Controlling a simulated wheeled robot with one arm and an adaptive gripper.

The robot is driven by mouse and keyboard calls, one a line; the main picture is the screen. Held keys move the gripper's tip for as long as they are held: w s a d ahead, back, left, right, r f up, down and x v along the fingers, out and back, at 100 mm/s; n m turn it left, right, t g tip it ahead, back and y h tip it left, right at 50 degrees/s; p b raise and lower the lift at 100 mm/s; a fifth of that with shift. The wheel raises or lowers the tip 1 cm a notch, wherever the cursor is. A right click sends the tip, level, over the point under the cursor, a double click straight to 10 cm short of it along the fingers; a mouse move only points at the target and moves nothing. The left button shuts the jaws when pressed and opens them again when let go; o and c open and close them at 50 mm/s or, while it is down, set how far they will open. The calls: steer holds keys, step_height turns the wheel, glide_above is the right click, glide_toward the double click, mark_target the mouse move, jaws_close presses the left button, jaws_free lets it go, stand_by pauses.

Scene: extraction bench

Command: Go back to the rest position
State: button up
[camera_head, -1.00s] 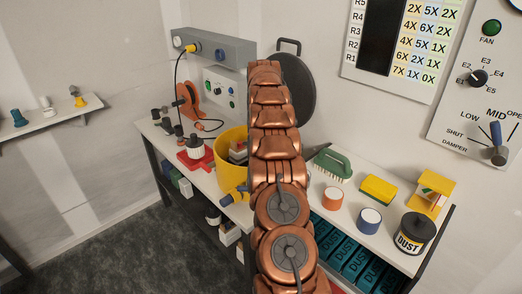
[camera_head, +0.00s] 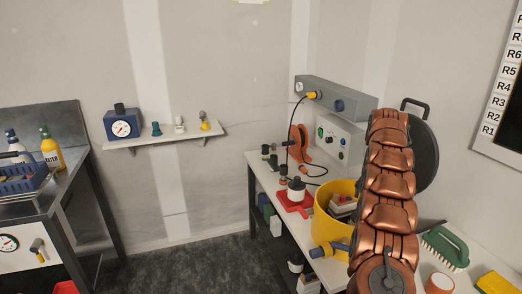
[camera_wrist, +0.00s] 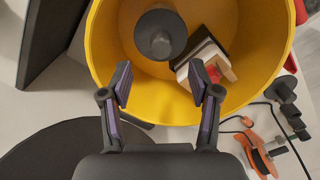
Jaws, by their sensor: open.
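My gripper (camera_wrist: 161,90) is open and empty in the wrist view, its two fingers spread over the near rim of the yellow bucket (camera_wrist: 112,65). Inside the bucket are a dark round knob-like piece (camera_wrist: 160,34) and a stack of white, dark and red blocks (camera_wrist: 207,60). In the head view my copper arm stretches over the bench, beside the yellow bucket (camera_head: 322,225), and hides part of it. The gripper itself is hidden there behind the arm.
A red stand (camera_head: 294,199), a grey box on the wall (camera_head: 335,97) and a round black pan (camera_head: 424,150) are close by. A green brush (camera_head: 446,247) lies at right. Grey floor (camera_head: 200,270) is clear at left.

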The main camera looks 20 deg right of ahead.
steer(key=shift+a+r, duration=0.2)
steer(key=shift+a, duration=0.1)
steer(key=s+a+r+n, duration=0.2)
steer(key=s+a+r, duration=0.15)
steer(key=a, duration=0.85)
steer(key=s+a+r+n, duration=0.2)
steer(key=a+r, duration=0.3)
steer(key=a, duration=0.7)
steer(key=s+a+n+g, duration=0.1)
steer(key=s+a+n, duration=0.2)
steer(key=s+a, duration=0.9)
steer(key=s+a+f+n, duration=0.1)
steer(key=s+a+f, duration=0.1)
steer(key=s, duration=0.8)
steer(key=s+a+f+n, duration=0.1)
steer(key=s+a+f, duration=0.2)
steer(key=s, duration=0.8)
steer(key=shift+a+f+g+p, duration=0.25)
steer(key=shift+a+g+p, duration=0.2)
steer(key=shift+a, duration=0.75)
steer(key=shift+s, duration=0.1)
